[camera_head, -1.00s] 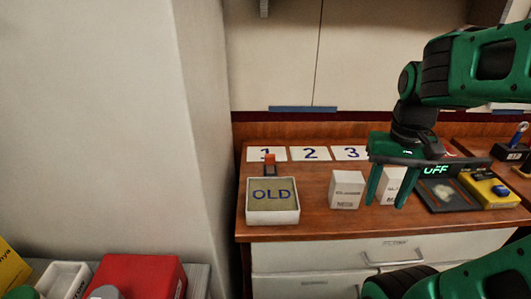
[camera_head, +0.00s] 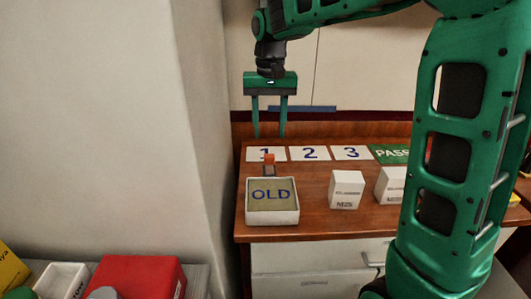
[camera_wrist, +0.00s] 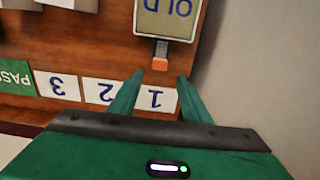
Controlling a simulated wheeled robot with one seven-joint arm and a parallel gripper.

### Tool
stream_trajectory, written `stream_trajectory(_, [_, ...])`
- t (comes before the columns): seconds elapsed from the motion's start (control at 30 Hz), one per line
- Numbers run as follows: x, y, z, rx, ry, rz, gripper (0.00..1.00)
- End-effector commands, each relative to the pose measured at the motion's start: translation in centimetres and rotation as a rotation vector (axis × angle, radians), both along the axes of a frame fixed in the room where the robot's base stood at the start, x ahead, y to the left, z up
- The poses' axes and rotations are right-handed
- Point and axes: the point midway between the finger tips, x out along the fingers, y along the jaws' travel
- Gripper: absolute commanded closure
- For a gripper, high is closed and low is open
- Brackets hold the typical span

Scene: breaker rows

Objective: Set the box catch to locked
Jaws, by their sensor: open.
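A white box marked OLD (camera_head: 272,215) stands at the left of the wooden worktop. At its back edge is a small catch with an orange tip (camera_head: 269,159) on a grey base. My gripper (camera_head: 269,136) is open and empty, pointing down, and appears above and behind the catch. In the wrist view the OLD box (camera_wrist: 165,38) is at the top, and the orange catch tip (camera_wrist: 160,64) lies just beyond the gap between my fingertips (camera_wrist: 160,76). I cannot tell from its pose whether the catch is locked.
Cards 1 (camera_head: 253,154), 2 (camera_head: 310,153) and 3 (camera_head: 352,153) and a green PASS card (camera_head: 388,153) lie along the back. Two white boxes stand to the right (camera_head: 346,190) (camera_head: 389,186). A wall (camera_head: 190,120) rises close on the left. My arm hides the right side.

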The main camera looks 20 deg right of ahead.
Motion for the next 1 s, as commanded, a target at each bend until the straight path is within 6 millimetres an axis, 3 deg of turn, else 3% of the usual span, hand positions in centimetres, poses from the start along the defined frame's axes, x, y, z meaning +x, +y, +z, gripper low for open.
stream_trajectory(0.2, [-0.1,0.0,-4.0,0.000,0.003,0.001,0.56])
stream_trajectory(0.4, [-0.1,0.0,-6.8,0.000,0.002,0.001,0.56])
stream_trajectory(0.6, [-0.1,0.0,-8.0,-0.001,0.001,0.001,0.56])
stream_trajectory(0.87, [-0.1,0.0,-8.1,0.000,0.000,0.001,0.56])
stream_trajectory(0.9, [-0.1,0.0,-8.1,0.000,0.000,0.001,0.59])
stream_trajectory(1.0, [-0.1,0.0,-8.1,0.000,0.000,0.001,0.83])
